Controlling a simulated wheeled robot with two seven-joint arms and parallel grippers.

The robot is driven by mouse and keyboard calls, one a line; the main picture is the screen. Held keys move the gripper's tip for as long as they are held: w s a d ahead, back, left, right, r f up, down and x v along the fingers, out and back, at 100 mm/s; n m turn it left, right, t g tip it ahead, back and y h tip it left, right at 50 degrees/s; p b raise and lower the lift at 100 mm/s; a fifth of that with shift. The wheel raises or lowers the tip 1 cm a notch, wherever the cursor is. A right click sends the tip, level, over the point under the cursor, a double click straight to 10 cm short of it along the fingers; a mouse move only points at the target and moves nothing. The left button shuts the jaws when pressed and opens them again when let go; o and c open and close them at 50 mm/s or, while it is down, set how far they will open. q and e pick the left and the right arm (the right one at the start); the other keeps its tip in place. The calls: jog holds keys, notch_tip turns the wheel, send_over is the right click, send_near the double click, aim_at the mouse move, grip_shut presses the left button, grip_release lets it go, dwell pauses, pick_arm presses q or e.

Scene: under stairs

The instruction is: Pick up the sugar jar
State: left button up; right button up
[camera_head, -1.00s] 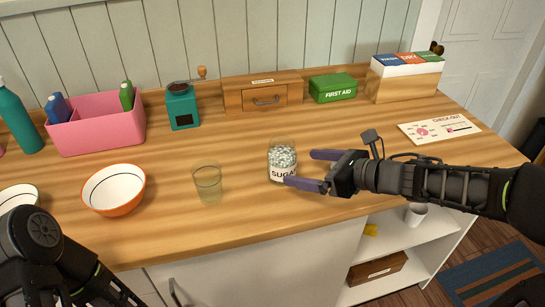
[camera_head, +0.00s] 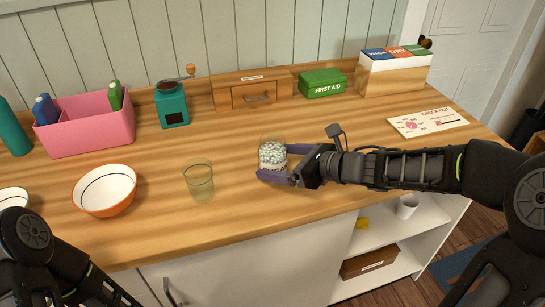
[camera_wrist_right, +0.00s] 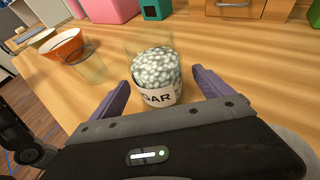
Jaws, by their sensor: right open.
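The sugar jar (camera_head: 272,155) is a clear glass jar of white lumps with a white label, standing upright on the wooden counter. My right gripper (camera_head: 283,162) is open, with its purple fingers on either side of the jar's lower part. In the right wrist view the jar (camera_wrist_right: 158,74) stands between the open fingertips of the right gripper (camera_wrist_right: 162,84). A gap shows beside the right finger there; I cannot tell whether either finger touches the jar. My left arm shows at the lower left, but its gripper is out of view.
A clear glass (camera_head: 199,181) and an orange bowl (camera_head: 105,191) stand left of the jar. Behind are a pink caddy (camera_head: 88,124), teal grinder (camera_head: 172,105), wooden drawer box (camera_head: 253,91) and green first aid box (camera_head: 323,84). The counter's front strip is clear.

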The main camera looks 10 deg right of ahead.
jog(key=shift+x, duration=1.25)
jog(key=shift+c, duration=0.2)
jog(key=shift+r, duration=0.1)
jog(key=c, duration=1.9)
jog(key=shift+r, duration=0.2)
jog(key=shift+r+p, duration=1)
jog(key=shift+r, duration=3.8)
